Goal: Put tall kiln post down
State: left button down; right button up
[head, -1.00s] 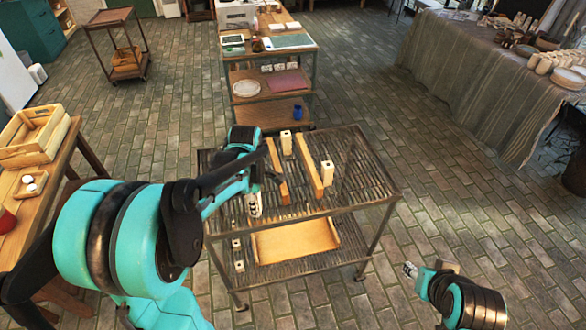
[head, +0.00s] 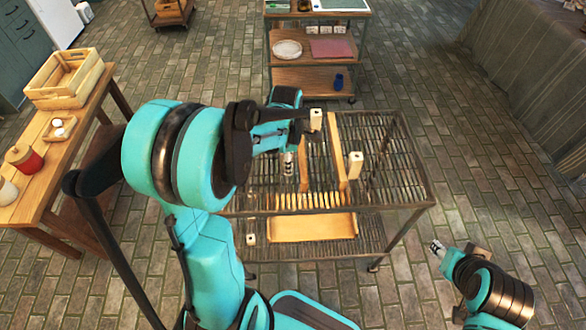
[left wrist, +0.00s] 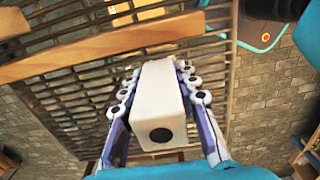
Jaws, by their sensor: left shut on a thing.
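My left gripper (head: 288,160) is over the left part of the slatted metal rack (head: 400,185). In the left wrist view its fingers (left wrist: 160,75) are shut on a white square kiln post (left wrist: 160,105) with a dark hole in its near end. In the head view I cannot make out this held post, nor whether it touches the rack. Two cream posts stand upright on the rack: one (head: 316,120) beside my gripper, the other (head: 356,165) further right. My right gripper (head: 437,247) is low at the right, clear of the rack; its jaws are too small to judge.
Two wooden bars, left (head: 303,172) and right (head: 339,170), lie on the rack. A wooden board (head: 310,228) is on the lower level. A wooden table (head: 75,170) with a crate (head: 65,82) stands left; a shelf cart (head: 300,78) stands behind.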

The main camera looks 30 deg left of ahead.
pick_arm(q)
jog(key=shift+w+f, duration=0.1)
jog(key=shift+f, duration=0.35)
jog(key=shift+f+b, duration=0.65)
jog(key=shift+f, duration=1.05)
jog(key=shift+f, duration=0.1)
jog(key=c, duration=1.1)
grip_release()
jog(key=shift+c, duration=0.2)
